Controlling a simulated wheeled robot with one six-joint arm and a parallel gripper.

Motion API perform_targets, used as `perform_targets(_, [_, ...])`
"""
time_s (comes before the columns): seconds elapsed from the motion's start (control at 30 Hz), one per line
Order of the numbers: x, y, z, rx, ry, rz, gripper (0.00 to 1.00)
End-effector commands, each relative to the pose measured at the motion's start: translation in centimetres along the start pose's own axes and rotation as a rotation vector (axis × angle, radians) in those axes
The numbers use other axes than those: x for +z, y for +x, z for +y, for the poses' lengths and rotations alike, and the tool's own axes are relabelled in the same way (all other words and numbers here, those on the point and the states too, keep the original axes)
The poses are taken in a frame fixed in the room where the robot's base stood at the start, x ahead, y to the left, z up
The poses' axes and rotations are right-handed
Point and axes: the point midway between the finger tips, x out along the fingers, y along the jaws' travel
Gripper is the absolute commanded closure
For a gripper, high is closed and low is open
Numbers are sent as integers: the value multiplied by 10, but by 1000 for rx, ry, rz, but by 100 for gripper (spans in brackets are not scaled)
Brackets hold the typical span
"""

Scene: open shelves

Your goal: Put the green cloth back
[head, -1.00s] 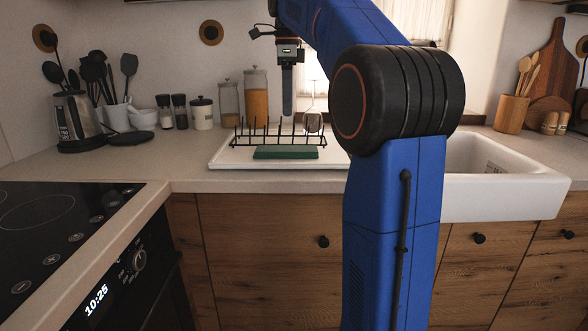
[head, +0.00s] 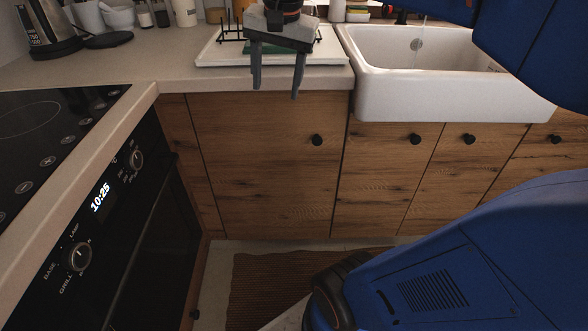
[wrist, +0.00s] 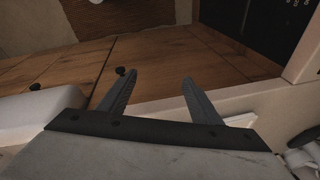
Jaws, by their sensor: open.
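In the head view, my gripper (head: 277,82) is open and empty, its two fingers pointing down in front of the counter edge by the white draining tray (head: 222,55). A strip of green (head: 272,48), likely the green cloth, shows on the tray behind my fingers; my gripper hides most of it. In the wrist view my gripper (wrist: 158,77) has its fingers spread with nothing between them. The green cloth cannot be made out there.
A black rack (head: 232,32) stands on the tray. The white sink (head: 450,85) is to the right, and the hob (head: 45,125) and oven (head: 100,235) are at the left. Wooden cabinet doors (head: 265,170) with black knobs lie below. A brown mat (head: 265,285) is on the floor.

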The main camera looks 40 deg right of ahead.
Motion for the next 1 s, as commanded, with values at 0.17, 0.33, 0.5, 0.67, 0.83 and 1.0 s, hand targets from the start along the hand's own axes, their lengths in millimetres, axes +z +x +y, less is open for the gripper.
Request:
perform_targets(0.17, [58, 45, 34, -45, -311, 42, 41])
perform_targets(0.33, [103, 90, 65, -78, -590, 89, 41])
perform_targets(0.5, [132, 124, 87, -96, -783, 128, 41])
perform_targets(0.67, [143, 138, 95, -101, -857, 143, 41])
perform_targets(0.83, [143, 139, 95, -101, -866, 145, 41])
perform_targets(1.0, [143, 138, 95, -101, -864, 144, 41])
